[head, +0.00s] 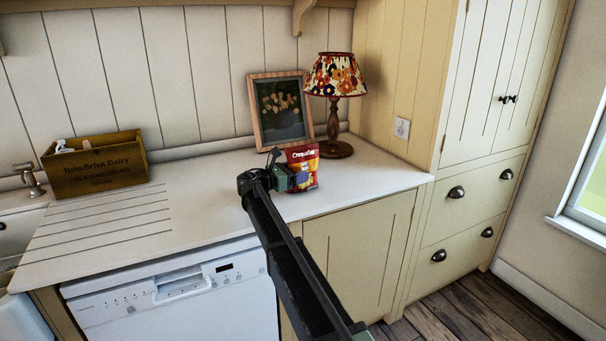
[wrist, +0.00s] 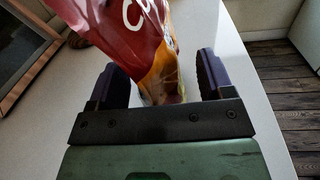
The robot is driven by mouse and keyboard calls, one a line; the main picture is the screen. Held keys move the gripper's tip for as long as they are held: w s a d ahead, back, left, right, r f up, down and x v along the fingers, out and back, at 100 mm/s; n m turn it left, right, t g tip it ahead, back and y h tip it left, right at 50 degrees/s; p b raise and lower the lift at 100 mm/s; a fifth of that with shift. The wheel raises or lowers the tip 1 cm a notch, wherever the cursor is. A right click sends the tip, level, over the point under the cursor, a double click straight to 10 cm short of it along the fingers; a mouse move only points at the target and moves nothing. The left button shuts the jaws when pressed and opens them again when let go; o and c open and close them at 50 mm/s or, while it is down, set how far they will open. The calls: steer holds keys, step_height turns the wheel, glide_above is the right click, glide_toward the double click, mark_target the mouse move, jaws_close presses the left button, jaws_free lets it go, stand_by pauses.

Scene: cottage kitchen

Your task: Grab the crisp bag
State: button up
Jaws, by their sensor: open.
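The crisp bag (head: 304,164) is red with a yellow and blue lower part and stands upright on the white counter, in front of the picture frame and lamp. In the wrist view the bag (wrist: 140,40) rises between the two dark finger pads. My gripper (wrist: 168,80) is open with a finger on each side of the bag's lower part. A gap shows between the bag and the right finger; the left finger is close to the bag, and I cannot tell if it touches. In the head view my gripper (head: 290,178) covers the bag's lower left.
A floral-shaded lamp (head: 335,90) and a framed picture (head: 281,112) stand right behind the bag. A wooden crate (head: 95,165) sits by the sink at the left. The counter (head: 215,180) between crate and bag is clear. A dishwasher (head: 180,300) is below.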

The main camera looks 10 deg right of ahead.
steer(key=c, duration=1)
steer(key=shift+c, duration=0.2)
steer(key=shift+r, duration=0.1)
step_height(320, 180, up, 20)
steer(key=p, duration=2)
